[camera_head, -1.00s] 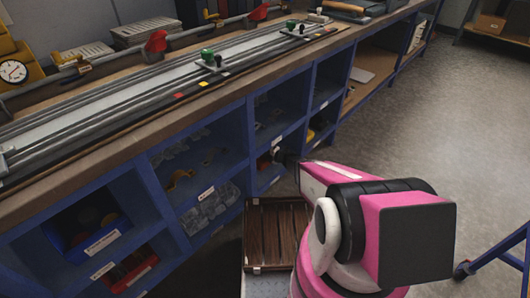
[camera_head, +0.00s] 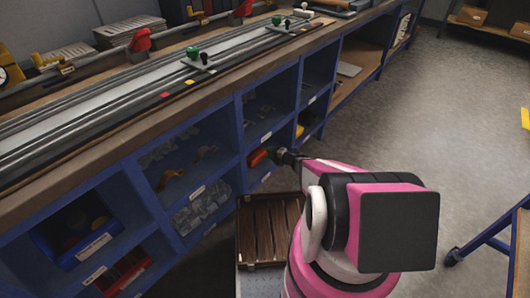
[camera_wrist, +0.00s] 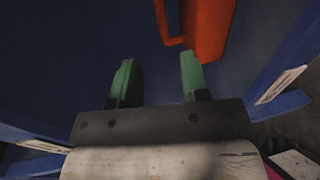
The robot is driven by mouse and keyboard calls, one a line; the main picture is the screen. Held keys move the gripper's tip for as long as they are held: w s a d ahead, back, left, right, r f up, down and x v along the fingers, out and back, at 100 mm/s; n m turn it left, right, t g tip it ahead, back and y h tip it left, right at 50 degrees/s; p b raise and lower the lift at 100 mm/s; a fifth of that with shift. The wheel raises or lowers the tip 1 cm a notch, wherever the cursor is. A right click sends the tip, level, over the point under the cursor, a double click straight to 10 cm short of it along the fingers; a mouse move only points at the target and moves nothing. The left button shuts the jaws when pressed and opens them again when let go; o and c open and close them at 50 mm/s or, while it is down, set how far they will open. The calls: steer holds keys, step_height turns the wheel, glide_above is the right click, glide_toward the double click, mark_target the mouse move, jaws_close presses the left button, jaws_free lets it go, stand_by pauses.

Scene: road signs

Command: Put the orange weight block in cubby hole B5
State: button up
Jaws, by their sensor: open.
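The orange block (camera_head: 258,156) sits inside a lower-row cubby of the blue shelving, just left of my gripper (camera_head: 279,155). In the wrist view the orange block (camera_wrist: 208,30) shows at the top, beyond the fingertips and toward the right. A thin orange loop or handle is on its left side. My gripper (camera_wrist: 158,76) is open, its two green fingers apart with nothing between them. The block appears clear of the fingers. The cubby labels are too small to read, so I cannot tell which is B5.
A blue divider with a white label (camera_wrist: 281,86) stands right of the gripper. A brown wooden crate (camera_head: 266,230) lies below my arm. Neighbouring cubbies hold grey parts, a blue bin (camera_head: 85,243) and a yellow item. The floor at right is open, with a blue table leg (camera_head: 490,235).

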steer(key=d+r+m+h, duration=1.25)
steer(key=r+m, duration=0.25)
steer(key=m, duration=0.2)
steer(key=s+a+r+m+g, duration=0.3)
steer(key=s+r+m+g, duration=0.2)
steer(key=s, duration=0.4)
steer(key=s+a+r+m+g, duration=0.3)
steer(key=s+r+m+g, duration=0.1)
steer(key=s, duration=0.6)
steer(key=shift+s+r+m+g+y, duration=0.25)
steer(key=shift+r+m+g+y, duration=0.15)
steer(key=shift+m+g, duration=0.4)
steer(key=shift+d, duration=0.1)
